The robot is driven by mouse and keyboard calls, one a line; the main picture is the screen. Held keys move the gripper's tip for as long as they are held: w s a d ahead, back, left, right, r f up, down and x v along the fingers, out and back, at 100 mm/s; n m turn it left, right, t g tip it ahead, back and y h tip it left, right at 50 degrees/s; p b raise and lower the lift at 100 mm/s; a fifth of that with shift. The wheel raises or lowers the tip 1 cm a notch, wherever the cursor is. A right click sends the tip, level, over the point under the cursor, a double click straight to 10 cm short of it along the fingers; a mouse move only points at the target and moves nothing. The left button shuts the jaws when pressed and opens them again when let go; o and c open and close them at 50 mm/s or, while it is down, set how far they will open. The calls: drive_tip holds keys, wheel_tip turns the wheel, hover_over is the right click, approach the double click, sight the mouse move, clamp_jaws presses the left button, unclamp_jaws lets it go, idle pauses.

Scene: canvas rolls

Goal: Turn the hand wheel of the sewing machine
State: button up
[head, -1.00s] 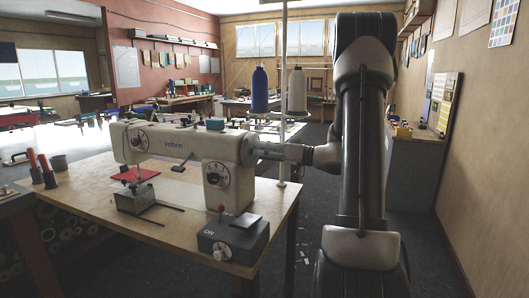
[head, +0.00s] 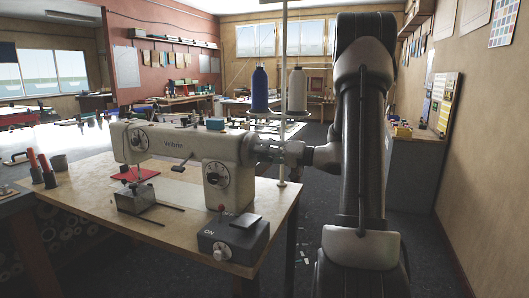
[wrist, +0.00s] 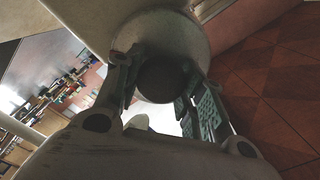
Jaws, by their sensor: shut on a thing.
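The cream sewing machine (head: 190,150) stands on the wooden table. Its hand wheel is at the right end of the body, largely hidden by my gripper (head: 268,151) in the head view. In the wrist view the round grey hand wheel (wrist: 172,42) fills the upper middle, with a darker round hub. My gripper (wrist: 165,85) has one finger on each side of that hub and is shut on the hand wheel. My arm reaches in from the right.
A blue thread cone (head: 260,88) and a pale cone (head: 297,90) stand behind the wheel near a white pole (head: 283,160). A dark control box (head: 233,238) marked ON sits at the table's front corner.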

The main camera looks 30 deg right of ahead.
drive_tip(key=m, duration=0.6)
drive_tip(key=shift+f+m, duration=0.1)
drive_tip(key=shift+m, duration=0.2)
drive_tip(key=m, duration=0.6)
drive_tip(key=shift+f, duration=0.15)
drive_tip(key=m, duration=0.6)
drive_tip(key=shift+m, duration=0.3)
drive_tip(key=m, duration=0.5)
drive_tip(key=shift+s+a+f+m, duration=0.1)
drive_tip(key=shift+f+m, duration=0.05)
drive_tip(key=shift+m, duration=0.15)
drive_tip(key=o, duration=1)
drive_tip(key=v, duration=1.2)
